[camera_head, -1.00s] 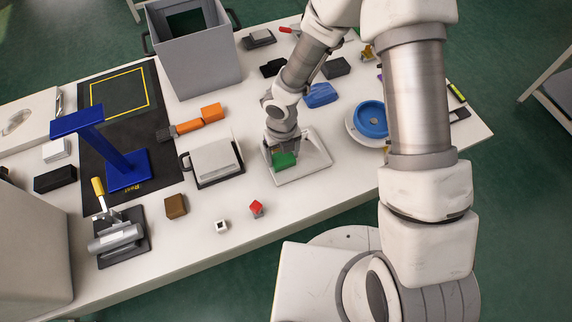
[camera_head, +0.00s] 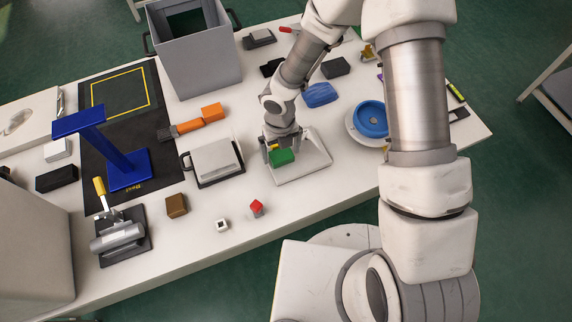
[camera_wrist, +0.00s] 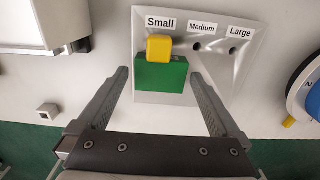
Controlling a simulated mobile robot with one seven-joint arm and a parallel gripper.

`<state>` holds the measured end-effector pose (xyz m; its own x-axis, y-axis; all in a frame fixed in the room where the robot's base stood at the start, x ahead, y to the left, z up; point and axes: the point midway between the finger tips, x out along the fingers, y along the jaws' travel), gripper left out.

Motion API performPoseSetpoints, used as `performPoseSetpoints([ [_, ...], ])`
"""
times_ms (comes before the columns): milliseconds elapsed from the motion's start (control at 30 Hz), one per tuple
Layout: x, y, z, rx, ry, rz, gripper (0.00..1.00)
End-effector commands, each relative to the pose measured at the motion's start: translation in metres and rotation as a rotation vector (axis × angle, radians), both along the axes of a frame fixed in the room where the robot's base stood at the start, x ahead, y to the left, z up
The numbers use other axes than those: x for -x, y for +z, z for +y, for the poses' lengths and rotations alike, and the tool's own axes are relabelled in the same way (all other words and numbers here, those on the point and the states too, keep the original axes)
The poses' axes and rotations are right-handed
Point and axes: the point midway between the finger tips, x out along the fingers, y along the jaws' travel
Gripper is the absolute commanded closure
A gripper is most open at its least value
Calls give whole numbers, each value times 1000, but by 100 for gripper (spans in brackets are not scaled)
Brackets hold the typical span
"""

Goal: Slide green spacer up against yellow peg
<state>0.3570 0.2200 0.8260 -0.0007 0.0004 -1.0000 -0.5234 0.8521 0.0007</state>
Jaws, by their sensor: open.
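The green spacer (camera_wrist: 160,77) is a block lying on the left part of the pale labelled plate (camera_wrist: 220,75), long side across it. The yellow peg (camera_wrist: 159,48) stands at the "Small" label, directly beyond the spacer; the two appear to touch in the wrist view. In the head view the spacer (camera_head: 282,157) and the peg (camera_head: 274,147) are also side by side, below my wrist. My gripper (camera_wrist: 159,75) is open, one finger on each side of the spacer, with a visible gap at both sides. The peg's lower part is hidden by the spacer.
The plate has holes at "Medium" and "Large", right of the peg. A blue round dish (camera_head: 370,118) stands to the right, and a silver-lidded device (camera_head: 213,160) to the left. A red block (camera_head: 256,208) and a small white cube (camera_head: 222,225) lie nearer the front edge.

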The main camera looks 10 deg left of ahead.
Motion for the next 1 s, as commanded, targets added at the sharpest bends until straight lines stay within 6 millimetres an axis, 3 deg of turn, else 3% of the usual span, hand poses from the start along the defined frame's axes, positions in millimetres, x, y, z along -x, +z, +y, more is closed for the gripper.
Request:
performPoseSetpoints([
  [600, -1, 137, -1, -1, -3, -3, 0],
  [800, -1, 163, 0, -1, -2, -3, 0],
  [1000, 0, 170, -1, 1, -2, -1, 0],
])
